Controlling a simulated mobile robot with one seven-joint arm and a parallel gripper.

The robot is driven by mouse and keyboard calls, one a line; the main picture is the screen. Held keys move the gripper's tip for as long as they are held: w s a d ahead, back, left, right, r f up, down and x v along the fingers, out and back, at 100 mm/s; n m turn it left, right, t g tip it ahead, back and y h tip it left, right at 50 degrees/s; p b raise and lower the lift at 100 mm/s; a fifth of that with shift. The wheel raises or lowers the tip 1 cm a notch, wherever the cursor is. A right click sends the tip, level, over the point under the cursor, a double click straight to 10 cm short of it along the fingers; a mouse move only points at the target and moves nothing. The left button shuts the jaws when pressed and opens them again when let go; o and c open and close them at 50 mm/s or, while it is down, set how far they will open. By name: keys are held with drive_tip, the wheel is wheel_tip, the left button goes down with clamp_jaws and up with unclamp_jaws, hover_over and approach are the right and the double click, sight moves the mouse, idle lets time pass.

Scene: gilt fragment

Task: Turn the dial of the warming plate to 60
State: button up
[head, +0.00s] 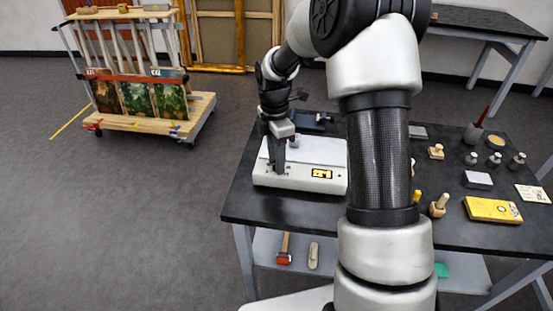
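The warming plate (310,185) is a white, low box with a sloped front, near the left end of the dark table. Its lit orange display (322,174) is on the right part of the front; the digits are too small to read surely. My gripper (278,168) points down at the left part of the plate's front, with its fingertips at or just above the surface. The dial is hidden behind the fingers or too small to make out. I cannot tell whether the fingers touch or close on anything.
My arm crosses the middle of the dark table (240,204) and hides part of it. To the right lie a yellow box (493,210), a white block (478,180) and several small weights. A lower shelf (340,254) holds a red-headed tool (284,250).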

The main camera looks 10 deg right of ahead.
clamp_jaws()
